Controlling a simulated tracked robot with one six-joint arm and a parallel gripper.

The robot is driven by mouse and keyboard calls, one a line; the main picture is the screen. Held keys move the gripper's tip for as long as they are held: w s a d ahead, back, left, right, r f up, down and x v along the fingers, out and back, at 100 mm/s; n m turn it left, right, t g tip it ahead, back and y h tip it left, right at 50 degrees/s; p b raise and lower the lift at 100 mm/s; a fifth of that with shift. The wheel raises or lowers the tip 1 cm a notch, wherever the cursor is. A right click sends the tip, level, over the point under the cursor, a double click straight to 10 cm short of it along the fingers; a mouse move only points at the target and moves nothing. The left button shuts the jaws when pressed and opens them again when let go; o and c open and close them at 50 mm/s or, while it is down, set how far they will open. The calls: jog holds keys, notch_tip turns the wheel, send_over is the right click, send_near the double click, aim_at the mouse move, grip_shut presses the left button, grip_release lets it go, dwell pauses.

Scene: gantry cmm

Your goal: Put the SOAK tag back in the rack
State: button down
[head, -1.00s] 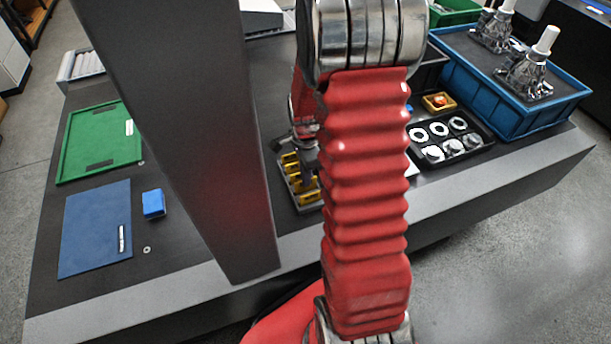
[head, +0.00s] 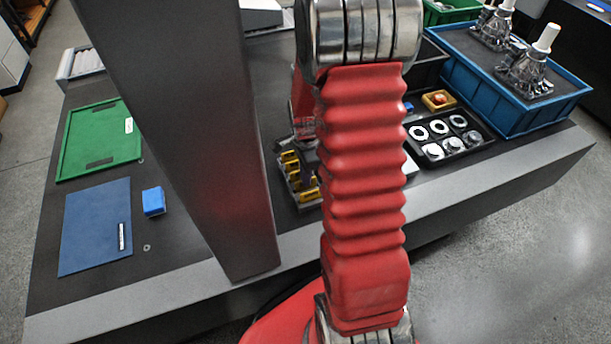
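A small grey rack (head: 289,194) stands on the table behind my arm, with several yellow tags (head: 309,194) in it. The lettering on the tags is too small to read, so I cannot tell which is SOAK. My gripper (head: 311,172) is at the rack's right side, mostly hidden behind my red arm. Its fingers cannot be made out, nor whether it holds a tag.
A grey column (head: 190,120) stands close to the rack's left. At left lie a green tray (head: 75,150), blue mat (head: 90,245) and blue block (head: 153,201).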

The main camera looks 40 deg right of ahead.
jog(key=c, duration=2.5)
grip_release()
jog(key=o, duration=0.6)
jog(key=shift+o, duration=0.2)
jog(key=shift+o, duration=0.9)
jog(key=shift+r, duration=0.2)
jog(key=shift+r, duration=3.35)
